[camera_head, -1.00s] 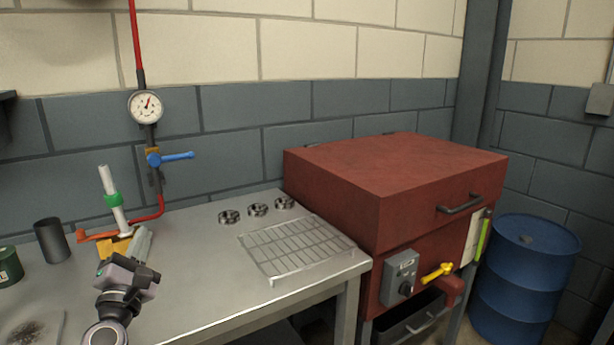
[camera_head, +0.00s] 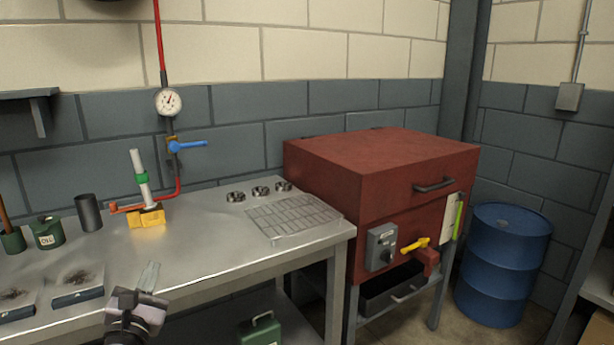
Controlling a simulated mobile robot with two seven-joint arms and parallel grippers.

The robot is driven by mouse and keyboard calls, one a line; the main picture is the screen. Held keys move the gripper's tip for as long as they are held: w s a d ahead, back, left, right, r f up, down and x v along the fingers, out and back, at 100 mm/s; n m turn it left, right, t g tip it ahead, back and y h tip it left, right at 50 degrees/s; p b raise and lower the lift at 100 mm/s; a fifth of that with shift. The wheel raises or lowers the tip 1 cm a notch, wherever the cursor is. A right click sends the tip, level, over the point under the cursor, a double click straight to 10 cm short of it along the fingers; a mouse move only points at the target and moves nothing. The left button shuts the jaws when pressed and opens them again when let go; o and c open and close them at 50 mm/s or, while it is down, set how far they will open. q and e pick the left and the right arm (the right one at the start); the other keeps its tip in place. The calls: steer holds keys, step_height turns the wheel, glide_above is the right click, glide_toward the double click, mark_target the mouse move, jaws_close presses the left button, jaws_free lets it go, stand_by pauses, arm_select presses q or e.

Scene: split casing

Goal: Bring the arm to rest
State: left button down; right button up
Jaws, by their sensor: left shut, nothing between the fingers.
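My left gripper (camera_head: 149,277) shows at the lower left of the head view, over the front part of the metal workbench (camera_head: 215,258). Its narrow fingers are shut with nothing between them, and it touches nothing that I can see. Behind it stands a white tube with a green band (camera_head: 142,180) on a yellow base (camera_head: 147,217). My right gripper is not in view.
A wire rack (camera_head: 295,217) and three metal rings (camera_head: 260,192) sit on the bench's right part. The red furnace (camera_head: 375,165) stands right of it, then a blue drum (camera_head: 503,265). Dark trays (camera_head: 78,285) lie at left. A green box (camera_head: 261,330) is below.

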arm_select(q)
steer(key=s+d+f+n+g+h, duration=0.1)
steer(key=s+d+f+n+g, duration=0.2)
steer(key=s+f+n, duration=0.45)
steer(key=s+d+f+n+g+h, duration=0.1)
steer(key=s+d+f+n+g, duration=0.2)
steer(key=f+n, duration=0.75)
steer(key=s+d+f+n+g+h, duration=0.1)
steer(key=s+f+n, duration=0.3)
steer(key=s+n, duration=0.5)
steer(key=s+d+f+n+g+h, duration=0.1)
steer(key=s+f+n, duration=0.4)
steer(key=s+n, duration=0.5)
steer(key=shift+d+n+g, duration=0.7)
steer(key=shift+d+g, duration=0.15)
steer(key=shift+g, duration=0.15)
steer(key=c, duration=1.8)
jaws_free()
